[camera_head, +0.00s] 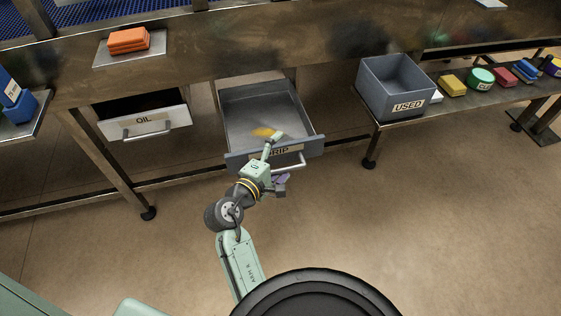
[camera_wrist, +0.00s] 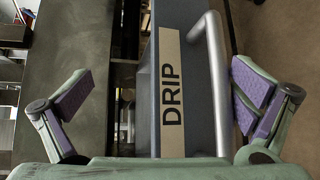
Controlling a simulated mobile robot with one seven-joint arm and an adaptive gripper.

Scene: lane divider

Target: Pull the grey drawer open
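The grey drawer (camera_head: 233,110), labelled DRIP, stands pulled out from under the bench, with its inside showing. Its front (camera_wrist: 172,40) and silver bar handle (camera_wrist: 217,95) fill the middle of the wrist view; the handle (camera_head: 291,163) also shows in the head view. My gripper (camera_head: 279,160) is at the drawer front. In the wrist view my gripper (camera_wrist: 163,80) is wide open, with the drawer front and handle between its purple-padded fingers. Neither finger appears closed on the handle. My wrist hides part of the label in the head view.
A yellow patch (camera_head: 263,132) shows inside the drawer. A white-fronted OIL drawer (camera_head: 150,122) stands partly open at left. A grey USED bin (camera_head: 391,95) stands on a low shelf at right beside several coloured items. The floor (camera_head: 400,220) in front is clear.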

